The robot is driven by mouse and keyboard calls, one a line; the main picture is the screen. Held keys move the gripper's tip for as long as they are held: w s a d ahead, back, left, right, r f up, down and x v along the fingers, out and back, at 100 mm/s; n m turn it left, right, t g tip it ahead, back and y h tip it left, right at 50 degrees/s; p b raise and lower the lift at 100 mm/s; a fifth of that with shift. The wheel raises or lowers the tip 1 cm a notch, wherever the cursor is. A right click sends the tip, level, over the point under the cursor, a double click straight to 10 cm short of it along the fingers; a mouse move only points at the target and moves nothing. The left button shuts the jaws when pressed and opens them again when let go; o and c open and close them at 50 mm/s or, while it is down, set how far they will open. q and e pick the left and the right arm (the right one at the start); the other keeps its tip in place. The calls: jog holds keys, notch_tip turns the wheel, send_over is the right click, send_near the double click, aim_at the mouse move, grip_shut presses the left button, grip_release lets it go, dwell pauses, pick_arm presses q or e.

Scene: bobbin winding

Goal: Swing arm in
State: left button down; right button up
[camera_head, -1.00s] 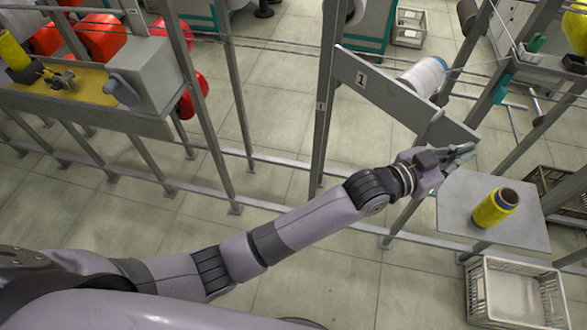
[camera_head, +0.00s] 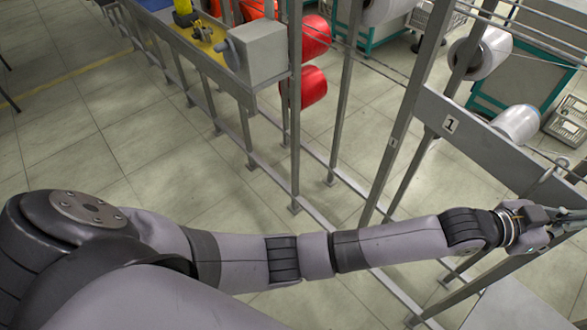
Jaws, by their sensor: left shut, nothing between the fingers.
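My left arm crosses the view from the left. Its gripper (camera_head: 568,217) is at the right edge, shut and empty, and partly cut off. It is close to the lower right end of the grey plate marked 1 (camera_head: 490,147), just below a pale metal piece (camera_head: 551,188). I cannot tell whether it touches either. A white bobbin (camera_head: 517,122) sits behind the plate. No part can be made out clearly as the swing arm. My right gripper is not in view.
Steel frame posts (camera_head: 402,120) and rails stand beyond my arm. A grey box (camera_head: 258,52) and red bobbins (camera_head: 304,87) are at the top middle. A grey table top (camera_head: 505,307) shows at the bottom right. The floor at left (camera_head: 80,140) is clear.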

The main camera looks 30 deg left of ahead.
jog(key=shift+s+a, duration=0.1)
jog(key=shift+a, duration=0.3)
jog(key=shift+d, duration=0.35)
